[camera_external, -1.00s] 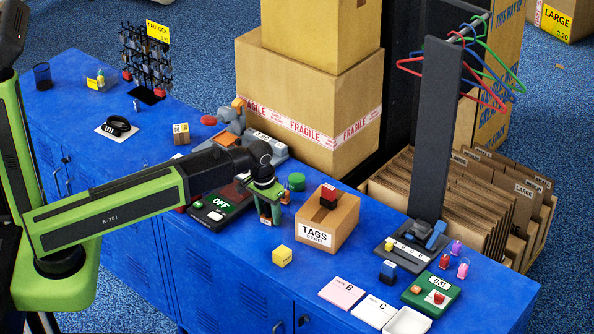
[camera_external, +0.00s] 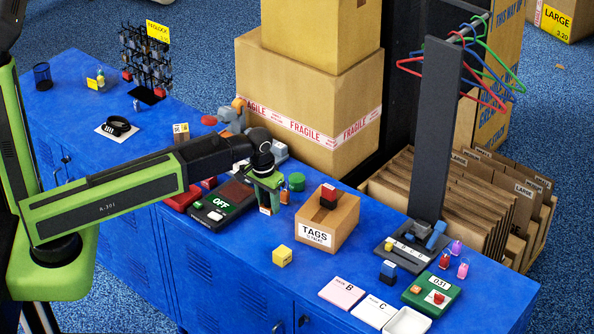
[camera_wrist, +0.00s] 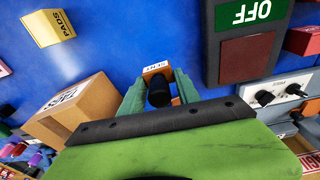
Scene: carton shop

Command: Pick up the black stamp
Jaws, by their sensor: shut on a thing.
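The black stamp (camera_wrist: 159,93) has a round black handle and an orange-brown base with a white label; it is between my fingers in the wrist view. My gripper (camera_wrist: 158,88), green-fingered, is shut on it from both sides. In the external view my gripper (camera_external: 265,201) is between the OFF device and the TAGS box, with a small white and orange part of the stamp (camera_external: 265,210) showing below the fingers. It looks slightly above the blue top, but the exact gap is hard to tell.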

